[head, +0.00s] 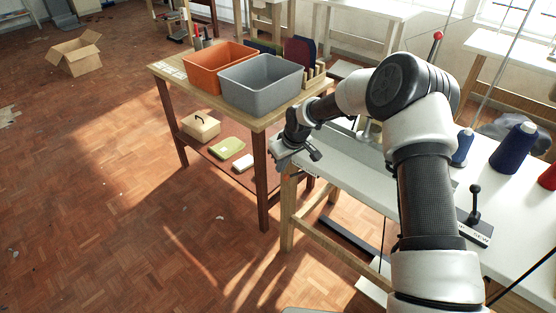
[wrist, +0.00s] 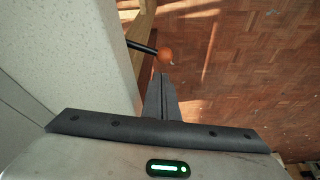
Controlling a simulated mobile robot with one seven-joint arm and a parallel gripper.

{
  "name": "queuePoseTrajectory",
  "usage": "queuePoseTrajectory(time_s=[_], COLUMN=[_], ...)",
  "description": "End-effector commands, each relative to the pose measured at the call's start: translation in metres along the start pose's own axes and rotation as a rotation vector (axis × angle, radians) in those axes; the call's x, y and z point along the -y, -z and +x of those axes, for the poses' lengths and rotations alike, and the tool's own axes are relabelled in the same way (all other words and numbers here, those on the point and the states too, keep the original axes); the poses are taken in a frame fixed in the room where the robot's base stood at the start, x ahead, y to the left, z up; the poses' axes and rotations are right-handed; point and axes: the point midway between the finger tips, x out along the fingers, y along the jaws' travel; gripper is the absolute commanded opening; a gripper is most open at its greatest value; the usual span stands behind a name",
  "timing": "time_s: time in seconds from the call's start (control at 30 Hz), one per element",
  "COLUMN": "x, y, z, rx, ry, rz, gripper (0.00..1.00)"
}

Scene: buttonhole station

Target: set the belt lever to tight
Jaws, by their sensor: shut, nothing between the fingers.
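In the wrist view, a lever with an orange ball knob (wrist: 166,56) on a thin black rod (wrist: 141,46) sticks out past the edge of the white table. I take it for the belt lever, but no label on it shows. My gripper (wrist: 165,78) is shut and empty, its fingertips pointing at the knob and just short of it in the picture. Whether they touch it, I cannot tell. In the head view my gripper (head: 313,153) is at the table's left end; I cannot make out the orange knob there.
The white sewing table (head: 352,160) carries a black-knobbed lever (head: 475,203) on a labelled plate, and blue thread cones (head: 513,148). A wooden stand with an orange bin (head: 213,67) and a grey bin (head: 262,85) is close by on the left. The floor at front left is clear.

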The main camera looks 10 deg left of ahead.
Motion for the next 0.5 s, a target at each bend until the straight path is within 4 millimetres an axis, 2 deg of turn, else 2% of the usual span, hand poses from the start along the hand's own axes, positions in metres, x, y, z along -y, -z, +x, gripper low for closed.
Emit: queuePoseTrajectory(time_s=[0.17, 0.5], x=[0.0008, 0.0008], y=[-0.0106, -0.0114], z=[-0.0012, -0.0018], rx=[0.000, 0.000], ry=[0.001, 0.001], rz=[-0.001, -0.002], gripper=[0.00, 0.00])
